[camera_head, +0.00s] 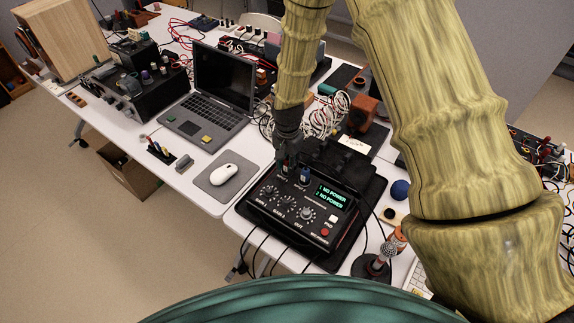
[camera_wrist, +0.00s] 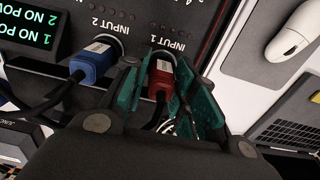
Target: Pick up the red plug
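The red plug (camera_wrist: 160,76) sits at the socket marked INPUT 1 on a black box (camera_head: 290,222). Its black cable runs back toward my wrist. My gripper (camera_wrist: 165,68) has its teal fingers on either side of the red plug, very close to it; I cannot tell whether both touch it. In the head view my gripper (camera_head: 286,158) points down at the back of the box and mostly hides the red plug. A blue plug (camera_wrist: 92,62) sits at INPUT 2, beside my gripper; it also shows in the head view (camera_head: 305,175).
The box's display (camera_head: 333,195) reads NO POWER on two lines. A white mouse (camera_head: 223,174) on a grey pad and a laptop (camera_head: 210,105) stand to the left. A microphone (camera_head: 377,262) and a blue ball (camera_head: 400,189) are to the right. Cables crowd the table behind.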

